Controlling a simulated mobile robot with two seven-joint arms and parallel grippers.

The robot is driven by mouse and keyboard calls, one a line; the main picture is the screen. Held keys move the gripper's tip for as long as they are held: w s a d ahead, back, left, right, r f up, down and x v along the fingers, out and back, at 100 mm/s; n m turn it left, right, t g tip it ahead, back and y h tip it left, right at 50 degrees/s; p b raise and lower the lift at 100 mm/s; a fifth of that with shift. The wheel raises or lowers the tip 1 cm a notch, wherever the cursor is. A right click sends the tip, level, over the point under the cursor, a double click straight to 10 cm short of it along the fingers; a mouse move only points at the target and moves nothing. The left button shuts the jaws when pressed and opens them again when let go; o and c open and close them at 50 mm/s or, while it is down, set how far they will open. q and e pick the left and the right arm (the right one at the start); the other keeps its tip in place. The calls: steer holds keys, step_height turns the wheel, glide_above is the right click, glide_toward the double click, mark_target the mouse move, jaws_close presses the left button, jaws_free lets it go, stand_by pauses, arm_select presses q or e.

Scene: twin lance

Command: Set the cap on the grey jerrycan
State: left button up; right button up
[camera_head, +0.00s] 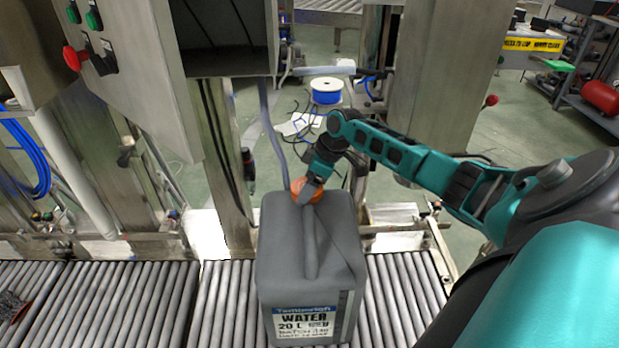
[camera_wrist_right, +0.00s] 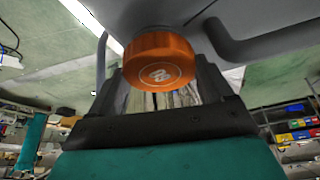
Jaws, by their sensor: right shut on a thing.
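The grey jerrycan (camera_head: 283,240) stands upright on the roller conveyor, its white and blue WATER label facing me. The orange cap (camera_head: 299,187) is at the far left of its top, where the spout is. My right gripper (camera_head: 312,188) is shut on the cap, reaching in from the far right side. In the right wrist view the cap (camera_wrist_right: 160,62) sits between the two fingers, close against the jerrycan's grey top (camera_wrist_right: 200,14). Whether it is seated on the neck is hidden. My left gripper is not in view.
The roller conveyor (camera_head: 110,300) runs across the front. A steel machine cabinet (camera_head: 135,60) with buttons stands at the left, and a steel post (camera_head: 425,110) stands behind my right arm. A blue cable spool (camera_head: 326,92) lies on the floor behind. A dark object (camera_head: 12,305) is at the left edge.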

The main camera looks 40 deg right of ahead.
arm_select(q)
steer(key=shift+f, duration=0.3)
arm_select(e)
steer(key=shift+f, duration=0.6)
steer(key=o, duration=0.9)
arm_select(q)
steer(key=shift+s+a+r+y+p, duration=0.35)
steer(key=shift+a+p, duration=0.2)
steer(key=shift+p, duration=0.35)
arm_select(e)
steer(key=v, duration=1.3)
steer(key=shift+f, duration=0.1)
